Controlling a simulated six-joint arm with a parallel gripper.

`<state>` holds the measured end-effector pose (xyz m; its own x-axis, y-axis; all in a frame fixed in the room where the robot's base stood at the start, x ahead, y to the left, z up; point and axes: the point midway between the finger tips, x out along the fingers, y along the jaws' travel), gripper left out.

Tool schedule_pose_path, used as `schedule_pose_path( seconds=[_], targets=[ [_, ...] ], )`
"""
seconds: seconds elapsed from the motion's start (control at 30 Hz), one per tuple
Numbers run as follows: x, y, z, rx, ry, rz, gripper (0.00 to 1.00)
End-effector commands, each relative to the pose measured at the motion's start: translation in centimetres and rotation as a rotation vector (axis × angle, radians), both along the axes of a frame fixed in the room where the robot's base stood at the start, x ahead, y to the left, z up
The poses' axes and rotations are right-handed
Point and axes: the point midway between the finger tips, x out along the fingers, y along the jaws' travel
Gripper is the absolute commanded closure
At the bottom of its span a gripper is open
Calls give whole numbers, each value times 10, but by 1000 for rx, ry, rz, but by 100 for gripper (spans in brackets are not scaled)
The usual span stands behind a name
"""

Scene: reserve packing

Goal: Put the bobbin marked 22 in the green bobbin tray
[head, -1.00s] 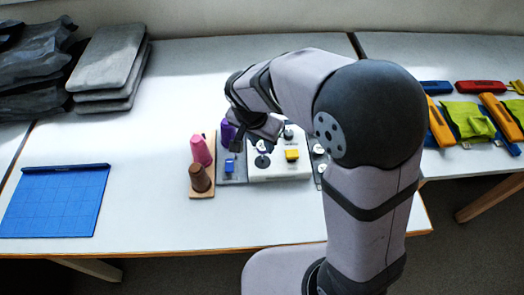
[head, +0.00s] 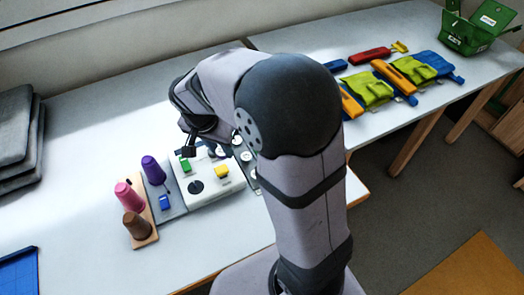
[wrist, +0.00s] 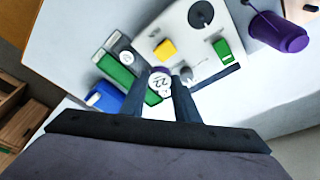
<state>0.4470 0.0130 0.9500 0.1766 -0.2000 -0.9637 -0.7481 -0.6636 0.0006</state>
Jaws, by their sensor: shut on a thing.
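My gripper (wrist: 158,92) is shut on a small round bobbin (wrist: 160,80) with a white face marked 22, held between the fingertips in the wrist view. In the head view my gripper (head: 189,152) hangs above the back of the white machine (head: 205,182); the bobbin is hard to make out there. Green strips (wrist: 116,72) lie beside the machine in the wrist view; I cannot tell whether they belong to a tray. An open green container (head: 470,38) with a white label stands on the far right table in the head view.
Purple (head: 153,170), pink (head: 129,196) and brown (head: 137,226) thread cones stand left of the machine. Blue, red, yellow-green and orange items, including a red case (head: 370,55), lie on the right table. A gap separates the tables' fronts. Grey pads (head: 15,130) are stacked at left.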

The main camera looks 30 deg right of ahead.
Motion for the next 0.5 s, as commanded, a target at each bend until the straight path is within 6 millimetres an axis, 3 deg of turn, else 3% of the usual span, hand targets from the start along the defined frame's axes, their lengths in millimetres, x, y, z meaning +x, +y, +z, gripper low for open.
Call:
schedule_pose_path(
  seconds=[0.03,0.2,0.5],
  targets=[
    [-1,-25,-4,-1,4,-64,96],
    [-6,-87,-16,-1,2,-225,96],
    [-3,-152,-33,0,1,-357,96]
  ],
)
